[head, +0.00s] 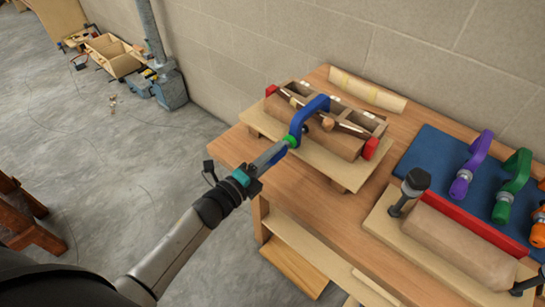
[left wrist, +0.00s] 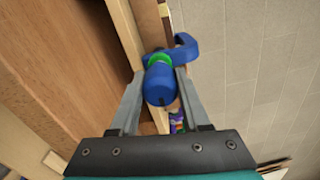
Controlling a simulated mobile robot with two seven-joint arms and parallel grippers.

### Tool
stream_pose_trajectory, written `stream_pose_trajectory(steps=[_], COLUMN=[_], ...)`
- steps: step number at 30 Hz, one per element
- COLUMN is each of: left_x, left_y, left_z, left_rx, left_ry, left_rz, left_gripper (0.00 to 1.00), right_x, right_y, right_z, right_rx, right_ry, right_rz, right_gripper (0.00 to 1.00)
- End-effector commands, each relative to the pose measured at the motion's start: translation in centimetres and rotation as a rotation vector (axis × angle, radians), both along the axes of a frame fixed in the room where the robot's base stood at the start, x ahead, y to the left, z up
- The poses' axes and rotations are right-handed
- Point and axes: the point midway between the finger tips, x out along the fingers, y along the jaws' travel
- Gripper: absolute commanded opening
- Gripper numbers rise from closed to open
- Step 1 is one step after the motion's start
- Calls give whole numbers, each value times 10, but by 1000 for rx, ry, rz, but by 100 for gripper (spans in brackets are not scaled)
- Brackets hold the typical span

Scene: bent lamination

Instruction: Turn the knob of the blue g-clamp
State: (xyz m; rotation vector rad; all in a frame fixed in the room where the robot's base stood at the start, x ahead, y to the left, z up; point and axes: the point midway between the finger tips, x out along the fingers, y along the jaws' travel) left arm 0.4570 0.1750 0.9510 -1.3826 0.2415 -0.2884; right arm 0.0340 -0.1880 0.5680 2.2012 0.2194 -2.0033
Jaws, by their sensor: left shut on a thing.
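The blue g-clamp (head: 314,108) sits on the wooden bending form (head: 335,140) on the workbench, its frame arching over it. A green collar (head: 291,140) shows at its near end. In the left wrist view, the blue knob (left wrist: 160,84) lies between the fingers of my left gripper (left wrist: 161,76), with the green collar (left wrist: 158,60) and the blue frame (left wrist: 183,48) beyond. My left gripper (head: 283,147) reaches in from the lower left and is shut on the knob, which it mostly hides in the head view. My right gripper is not in view.
A blue mat (head: 436,153) at right carries a purple clamp (head: 472,163), a green clamp (head: 511,185) and orange ones. In front stands another wooden form (head: 445,245) with a black-knobbed bolt (head: 410,191). A wooden roll (head: 367,90) lies by the wall.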

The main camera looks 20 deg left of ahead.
Motion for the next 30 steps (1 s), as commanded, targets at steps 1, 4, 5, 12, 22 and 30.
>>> stream_pose_trajectory(steps=[1, 4, 5, 12, 22, 30], left_x=[3, 3, 3, 2, 2, 2], left_y=[-2, -2, -2, -2, -3, -3], left_z=[4, 4, 4, 4, 4, 5], left_rx=[40, 130, 157, 371, 665, 875], left_ry=[-29, -63, -72, -149, -257, -330], left_rz=[-2, -2, -2, 0, 1, 3], left_gripper=[0, 0, 0, 0, 0, 0], right_x=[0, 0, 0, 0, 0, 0], right_y=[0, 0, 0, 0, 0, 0], right_z=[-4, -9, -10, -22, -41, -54], right_rx=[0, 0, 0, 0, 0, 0], right_ry=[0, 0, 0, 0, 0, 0], right_rz=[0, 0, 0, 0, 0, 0], right_gripper=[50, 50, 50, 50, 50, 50])
